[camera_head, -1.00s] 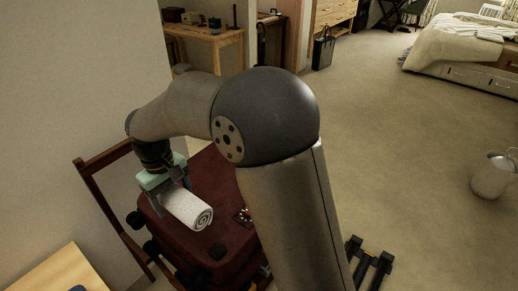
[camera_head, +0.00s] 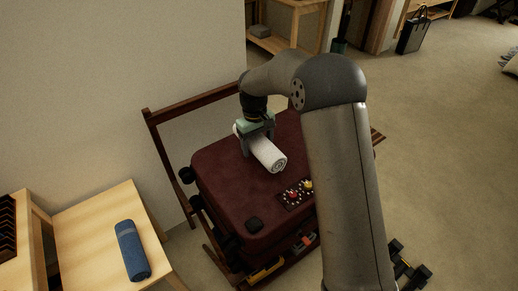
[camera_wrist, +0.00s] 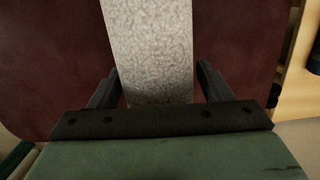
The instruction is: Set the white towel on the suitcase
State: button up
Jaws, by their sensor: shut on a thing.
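The white rolled towel (camera_head: 266,154) is over the top of the dark red suitcase (camera_head: 222,180) in the head view. My gripper (camera_head: 257,143) has its fingers on either side of the roll and is shut on it. In the wrist view the towel (camera_wrist: 150,45) runs lengthwise between my gripper's fingers (camera_wrist: 158,80), with the red suitcase top (camera_wrist: 60,70) behind it. Whether the towel's underside touches the suitcase or is slightly above it, I cannot tell. My arm hides the suitcase's right side in the head view.
A blue rolled towel (camera_head: 130,250) lies on a wooden table (camera_head: 85,225) at left.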

jog(key=shift+w+d+f, duration=0.15)
jog(key=shift+w+f, duration=0.2)
jog(key=shift+f, duration=0.1)
jog(key=shift+w+f, duration=0.15)
jog(key=shift+f, duration=1.8)
jog(key=o, duration=1)
jog(key=shift+o, duration=0.2)
